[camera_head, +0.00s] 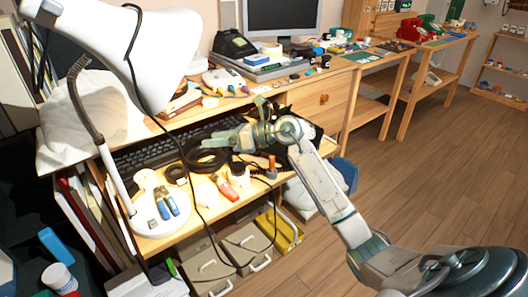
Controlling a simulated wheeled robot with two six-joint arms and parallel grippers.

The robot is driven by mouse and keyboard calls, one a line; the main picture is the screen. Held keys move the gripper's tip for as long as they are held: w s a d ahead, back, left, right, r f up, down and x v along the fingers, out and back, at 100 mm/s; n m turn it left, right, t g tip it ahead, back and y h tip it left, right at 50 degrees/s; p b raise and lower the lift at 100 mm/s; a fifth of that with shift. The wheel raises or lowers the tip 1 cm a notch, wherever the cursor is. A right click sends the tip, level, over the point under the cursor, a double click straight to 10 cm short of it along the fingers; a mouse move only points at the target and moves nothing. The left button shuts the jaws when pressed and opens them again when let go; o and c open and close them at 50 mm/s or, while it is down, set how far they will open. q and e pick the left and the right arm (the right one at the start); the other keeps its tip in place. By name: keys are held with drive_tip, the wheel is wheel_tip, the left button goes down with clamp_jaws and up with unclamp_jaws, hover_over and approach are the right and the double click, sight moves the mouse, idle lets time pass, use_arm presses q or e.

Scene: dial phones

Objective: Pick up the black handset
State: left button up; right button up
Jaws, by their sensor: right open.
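My right gripper (228,138) reaches in from the right over the cluttered lower shelf of the workbench, pointing left. It is open, and I see nothing held in it. A black telephone-like object (233,44) stands at the back of the upper bench top, well apart from the gripper. Its handset cannot be made out clearly. A dark shape (312,132) lies partly hidden behind my right wrist, and I cannot tell whether it is a handset. My left gripper is not in view.
A white lamp (150,52) overhangs the left side. Below the gripper lie a black cable coil (205,160), a keyboard (150,150) and a red-handled tool (227,188). A monitor (284,16) stands behind. Red and green phones (410,29) sit on the far table. The floor at right is clear.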

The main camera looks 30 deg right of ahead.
drive_tip(key=w+d+f+n+g+h, duration=0.1)
drive_tip(key=d+h, duration=0.1)
drive_tip(key=d, duration=0.1)
drive_tip(key=w+d+f+g+h, duration=0.1)
drive_tip(key=d+g+h, duration=0.1)
drive_tip(key=d, duration=0.2)
drive_tip(key=g+h, duration=0.3)
drive_tip(key=h, duration=0.2)
approach(264, 151)
drive_tip(key=shift+w+a+r, duration=0.2)
drive_tip(key=shift+w+r, duration=0.6)
drive_tip(key=shift+w, duration=0.1)
drive_tip(key=shift+s+d+h, duration=0.15)
drive_tip(key=shift+d+h, duration=0.15)
drive_tip(key=shift+g, duration=0.3)
drive_tip(key=x, duration=0.4)
drive_tip(key=shift+f+b, duration=0.35)
drive_tip(key=shift+f, duration=0.05)
drive_tip(key=b+x, duration=0.1)
drive_tip(key=x, duration=0.5)
drive_tip(key=shift+d+r, duration=0.1)
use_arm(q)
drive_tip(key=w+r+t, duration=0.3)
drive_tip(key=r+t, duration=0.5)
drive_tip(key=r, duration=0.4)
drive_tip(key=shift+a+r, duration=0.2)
use_arm(e)
clamp_jaws()
